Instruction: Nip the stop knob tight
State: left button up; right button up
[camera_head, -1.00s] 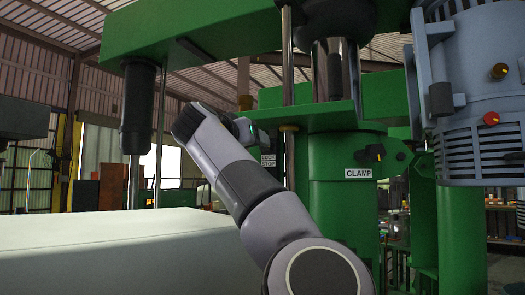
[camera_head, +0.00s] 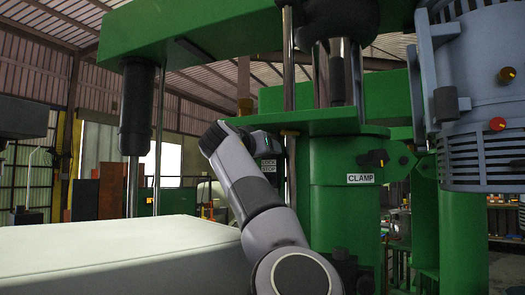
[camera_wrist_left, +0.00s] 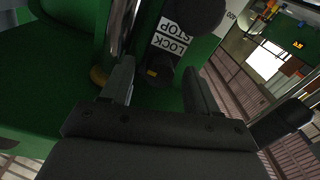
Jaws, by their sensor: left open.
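The stop knob (camera_wrist_left: 160,68) is dark with a small yellow mark. In the left wrist view it sits at the upside-down LOCK STOP label (camera_wrist_left: 171,35). My left gripper (camera_wrist_left: 159,72) is open, with one finger to either side of the knob in that view; I cannot tell whether either finger touches it. In the head view the gripper (camera_head: 264,144) is at the green machine, just above the LOCK STOP label (camera_head: 268,165), and the knob is hidden behind it. My right gripper is not in view.
A vertical metal rod (camera_head: 289,70) stands close by the gripper. A green plate (camera_head: 315,122) overhangs the spot. The CLAMP knob (camera_head: 373,158) is to the right, with a grey motor (camera_head: 485,90) beyond. A pale box-like surface (camera_head: 110,255) fills the lower left.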

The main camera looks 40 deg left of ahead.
pick_arm(q)
jog(key=c, duration=1)
jog(key=shift+c, duration=0.2)
jog(key=shift+m, duration=0.3)
jog(key=m+b, duration=0.1)
jog(key=m, duration=0.2)
jog(key=m+b, duration=0.1)
jog(key=m, duration=0.2)
jog(key=shift+a+b, duration=0.1)
jog(key=shift+b, duration=0.2)
jog(key=shift+m+b, duration=0.45)
jog(key=shift+m, duration=1.15)
jog(key=shift+r, duration=0.1)
